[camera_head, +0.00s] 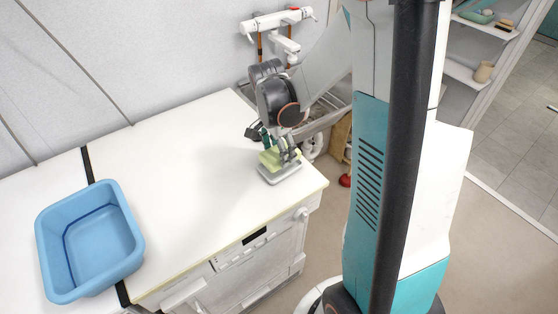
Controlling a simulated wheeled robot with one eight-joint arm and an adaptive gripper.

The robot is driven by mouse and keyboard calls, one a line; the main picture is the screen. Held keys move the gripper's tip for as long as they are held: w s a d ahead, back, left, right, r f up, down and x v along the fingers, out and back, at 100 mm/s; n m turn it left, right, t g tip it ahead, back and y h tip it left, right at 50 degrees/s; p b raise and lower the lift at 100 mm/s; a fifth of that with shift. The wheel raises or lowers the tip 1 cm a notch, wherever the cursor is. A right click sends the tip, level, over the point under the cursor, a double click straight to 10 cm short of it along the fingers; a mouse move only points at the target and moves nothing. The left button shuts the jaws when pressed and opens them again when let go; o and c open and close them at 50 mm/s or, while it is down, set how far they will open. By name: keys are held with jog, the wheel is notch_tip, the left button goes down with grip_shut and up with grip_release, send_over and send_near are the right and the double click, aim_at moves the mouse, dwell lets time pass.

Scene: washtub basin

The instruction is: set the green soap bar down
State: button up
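The green soap bar (269,160) is a pale yellow-green block at the right part of the white worktop. My gripper (281,155) points down at it, with its fingers at the soap's sides, and appears shut on it. A grey-white soap dish (282,175) sits on the worktop directly beneath the soap. The soap is tilted a little and overlaps the dish in the picture. I cannot tell whether the soap touches the dish. The fingers hide part of the soap.
A blue washtub (90,243) stands at the left of the white worktop (180,150); the middle is clear. A wall tap (285,42) and metal sink (325,115) are behind my arm. A red object (345,181) is on the floor beyond the worktop's right edge.

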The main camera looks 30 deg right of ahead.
aim_at(275, 154)
notch_tip(275, 154, down, 4)
jog(key=shift+r+b, duration=0.2)
jog(key=shift+b, duration=0.45)
jog(key=shift+c, duration=0.6)
jog(key=shift+f, duration=0.25)
jog(key=shift+c, duration=1.3)
jog(key=o, duration=1.6)
jog(key=shift+r, duration=0.15)
jog(key=r+p, duration=0.1)
jog(key=r, duration=0.3)
jog(key=a+r+p, duration=0.1)
jog(key=r, duration=0.3)
jog(key=r+p, duration=0.2)
jog(key=r, duration=0.1)
jog(key=shift+a+r, duration=0.25)
jog(key=shift+r, duration=0.15)
